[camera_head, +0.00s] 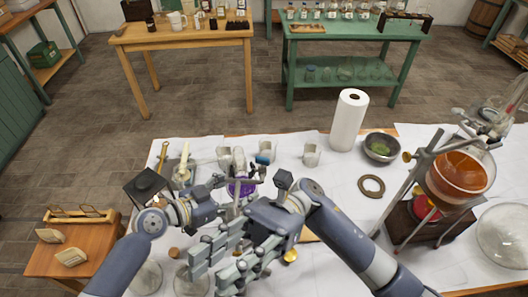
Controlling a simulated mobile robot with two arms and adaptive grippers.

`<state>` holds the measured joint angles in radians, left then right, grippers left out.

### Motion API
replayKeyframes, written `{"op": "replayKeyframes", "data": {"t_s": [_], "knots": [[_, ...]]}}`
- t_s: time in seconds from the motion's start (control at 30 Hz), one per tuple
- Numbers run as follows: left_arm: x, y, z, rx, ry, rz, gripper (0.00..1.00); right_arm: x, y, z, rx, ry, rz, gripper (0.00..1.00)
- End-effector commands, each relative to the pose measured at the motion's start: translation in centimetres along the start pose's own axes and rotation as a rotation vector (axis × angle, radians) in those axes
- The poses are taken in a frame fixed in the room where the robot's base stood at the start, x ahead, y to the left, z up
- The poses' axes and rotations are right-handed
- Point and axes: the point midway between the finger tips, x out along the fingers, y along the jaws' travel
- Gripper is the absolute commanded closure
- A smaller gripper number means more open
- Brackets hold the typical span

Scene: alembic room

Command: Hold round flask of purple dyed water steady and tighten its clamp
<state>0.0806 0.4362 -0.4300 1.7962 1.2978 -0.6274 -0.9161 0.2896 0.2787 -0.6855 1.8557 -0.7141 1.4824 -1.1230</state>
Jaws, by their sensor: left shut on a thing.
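The round flask of purple dyed water (241,188) is on the white-covered bench, left of centre, with its neck rising among metal clamp parts. My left gripper (226,182) reaches in from the left and is shut at the flask; the exact contact is too small to see clearly. The clamp (252,174) shows beside the flask's neck, partly hidden among metal parts. My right gripper (226,262) is nearer the camera, in front of the flask, with its two fingers apart and nothing visible between them. My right wrist hides the lower flask area.
A paper towel roll (348,122), a mortar (381,148) and a cork ring (371,186) stand to the right. Glassware sits close behind and below my arms. The bench middle right is clear.

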Motion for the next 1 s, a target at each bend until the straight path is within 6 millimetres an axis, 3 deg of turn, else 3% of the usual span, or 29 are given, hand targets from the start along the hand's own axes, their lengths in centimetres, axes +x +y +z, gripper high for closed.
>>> {"op": "replayKeyframes", "data": {"t_s": [0.23,0.47,0.77,1.0], "knots": [[0.0,0.0,0.0,0.0,0.0,-0.001,0.49,0.7,-2.8,-1.2,0.172,0.315,0.042,0.7],[0.0,0.0,0.0,0.0,0.0,-0.001,0.49,-0.5,-5.2,-2.2,0.327,0.617,-0.009,0.7],[0.0,0.0,0.0,0.0,0.0,-0.001,0.49,-4.7,-8.4,-1.9,0.501,1.004,-0.217,0.7],[0.0,-0.1,0.0,0.0,0.0,-0.001,0.49,-10.1,-10.6,0.9,0.595,1.29,-0.496,0.7]]}}
